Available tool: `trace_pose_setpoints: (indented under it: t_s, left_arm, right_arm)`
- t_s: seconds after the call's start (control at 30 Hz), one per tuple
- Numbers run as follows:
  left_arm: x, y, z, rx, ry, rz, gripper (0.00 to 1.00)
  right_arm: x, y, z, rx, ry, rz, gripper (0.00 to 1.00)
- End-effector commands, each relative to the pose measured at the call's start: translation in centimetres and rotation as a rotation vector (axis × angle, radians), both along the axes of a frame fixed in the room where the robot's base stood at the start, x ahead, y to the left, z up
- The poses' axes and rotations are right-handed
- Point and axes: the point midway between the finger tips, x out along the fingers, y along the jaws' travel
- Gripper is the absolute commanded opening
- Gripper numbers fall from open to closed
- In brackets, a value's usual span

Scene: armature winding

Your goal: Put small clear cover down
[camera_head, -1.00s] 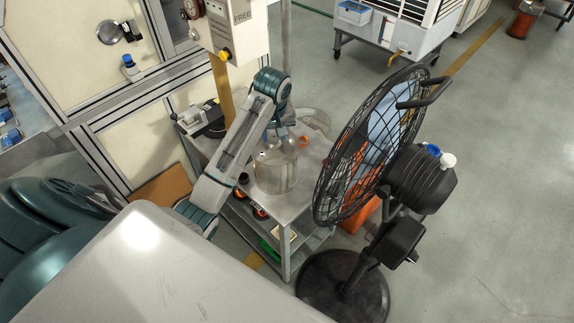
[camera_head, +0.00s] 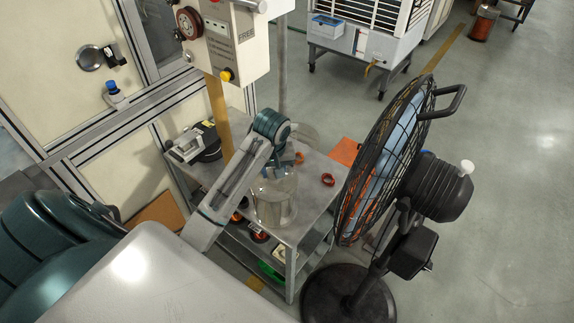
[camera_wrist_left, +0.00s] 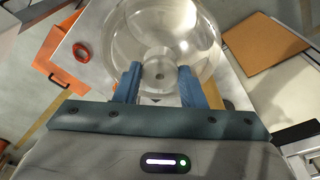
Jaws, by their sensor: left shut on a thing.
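The small clear cover (camera_head: 275,207) is a transparent, round jar-like shape near the front of the grey metal table. My left gripper (camera_head: 279,168) is above it, pointing down. In the left wrist view, the blue fingers (camera_wrist_left: 158,82) are shut on a small knob at the middle of the cover (camera_wrist_left: 178,28). I cannot tell whether the cover's lower rim touches the table. Another clear round piece (camera_head: 304,134) stands behind my left arm, partly hidden. My right gripper is not in view.
The grey table (camera_head: 309,203) holds an orange ring (camera_head: 328,180) right of the cover and a black-and-grey device (camera_head: 193,144) at back left. A black floor fan (camera_head: 385,170) stands close on the right. A brown board (camera_head: 157,212) lies at left.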

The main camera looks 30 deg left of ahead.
Motion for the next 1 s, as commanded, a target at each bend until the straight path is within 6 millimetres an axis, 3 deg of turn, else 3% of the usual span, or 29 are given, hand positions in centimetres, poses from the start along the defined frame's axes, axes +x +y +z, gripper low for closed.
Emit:
trace_pose_setpoints:
  t_s: [0.1, 0.2, 0.43, 0.7, 1.0]
  left_arm:
    - [2.8, -0.6, 0.3, -0.004, 0.0, 0.0, 0.0]
    - [4.2, -0.8, 0.0, -0.002, 0.001, 0.0, 0.0]
    - [6.0, -1.0, -0.3, -0.001, -0.001, -0.001, 0.0]
    - [5.8, -1.0, -3.8, 0.0, 0.001, -0.001, 0.0]
    - [5.8, -1.0, -4.1, 0.001, -0.001, -0.001, 0.0]
  right_arm:
    - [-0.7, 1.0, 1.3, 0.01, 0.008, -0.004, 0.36]
    - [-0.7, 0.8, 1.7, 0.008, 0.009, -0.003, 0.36]
    - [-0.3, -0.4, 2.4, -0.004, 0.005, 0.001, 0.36]
    - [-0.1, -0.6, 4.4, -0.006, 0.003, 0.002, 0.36]
    - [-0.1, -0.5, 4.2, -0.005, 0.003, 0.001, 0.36]
